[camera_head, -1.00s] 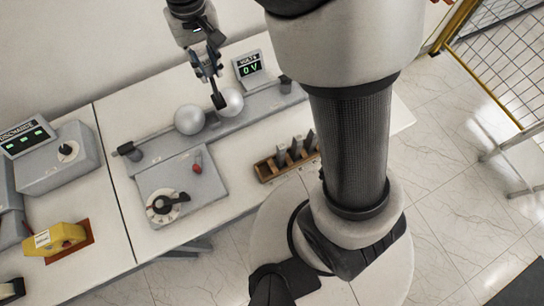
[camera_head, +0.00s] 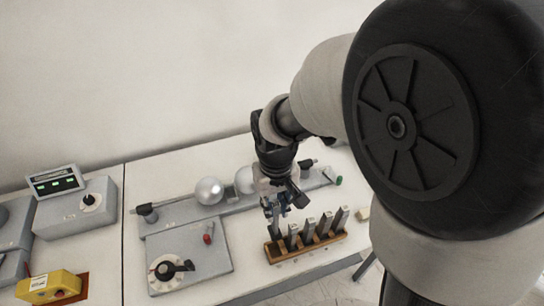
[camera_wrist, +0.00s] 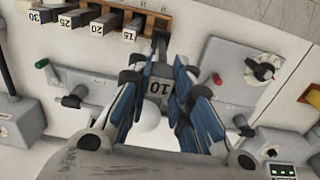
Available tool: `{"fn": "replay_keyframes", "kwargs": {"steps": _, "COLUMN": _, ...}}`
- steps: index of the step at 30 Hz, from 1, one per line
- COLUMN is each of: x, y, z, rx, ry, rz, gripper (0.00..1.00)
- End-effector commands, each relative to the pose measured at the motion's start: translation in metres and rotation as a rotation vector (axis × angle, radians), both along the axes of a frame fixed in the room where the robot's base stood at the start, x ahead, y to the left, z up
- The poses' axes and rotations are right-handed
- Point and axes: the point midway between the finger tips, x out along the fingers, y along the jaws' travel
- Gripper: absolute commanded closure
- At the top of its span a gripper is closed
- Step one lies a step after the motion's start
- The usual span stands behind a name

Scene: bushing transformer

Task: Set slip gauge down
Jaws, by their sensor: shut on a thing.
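The slip gauge marked 10 (camera_wrist: 159,87) is a grey block between the blue fingers of my gripper (camera_wrist: 162,98) in the wrist view. My gripper (camera_head: 277,207) is shut on it. In the head view the gripper is above the left end of the wooden rack (camera_head: 309,250). The gauge's far end points at the end of the rack (camera_wrist: 166,24) in the wrist view, beside the gauge marked 15 (camera_wrist: 130,34). I cannot tell whether its foot is seated in the slot or just above it.
Other gauges (camera_head: 326,223) stand upright in the rack close beside the gripper. The sphere-gap bench with a silver sphere (camera_head: 209,191) lies behind. A control box with a dial (camera_head: 172,268) and a red knob (camera_head: 208,238) is left of the rack.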

Motion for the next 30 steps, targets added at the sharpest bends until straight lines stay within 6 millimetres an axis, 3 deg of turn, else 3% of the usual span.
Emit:
{"fn": "replay_keyframes", "kwargs": {"steps": 3, "x": -0.002, "y": -0.001, "z": -0.037, "rx": -0.002, "ry": 0.007, "rz": -0.001, "gripper": 1.0}}
{"fn": "replay_keyframes", "kwargs": {"steps": 9, "x": -0.001, "y": 0.0, "z": -0.082, "rx": -0.001, "ry": 0.004, "rz": -0.001, "gripper": 1.0}}
{"fn": "replay_keyframes", "kwargs": {"steps": 17, "x": 0.0, "y": 0.0, "z": -0.106, "rx": -0.001, "ry": 0.002, "rz": -0.001, "gripper": 1.0}}
{"fn": "replay_keyframes", "kwargs": {"steps": 24, "x": 0.0, "y": 0.0, "z": -0.14, "rx": 0.0, "ry": 0.001, "rz": -0.001, "gripper": 1.0}}
{"fn": "replay_keyframes", "kwargs": {"steps": 30, "x": 0.0, "y": 0.0, "z": -0.143, "rx": 0.0, "ry": -0.001, "rz": -0.001, "gripper": 1.0}}
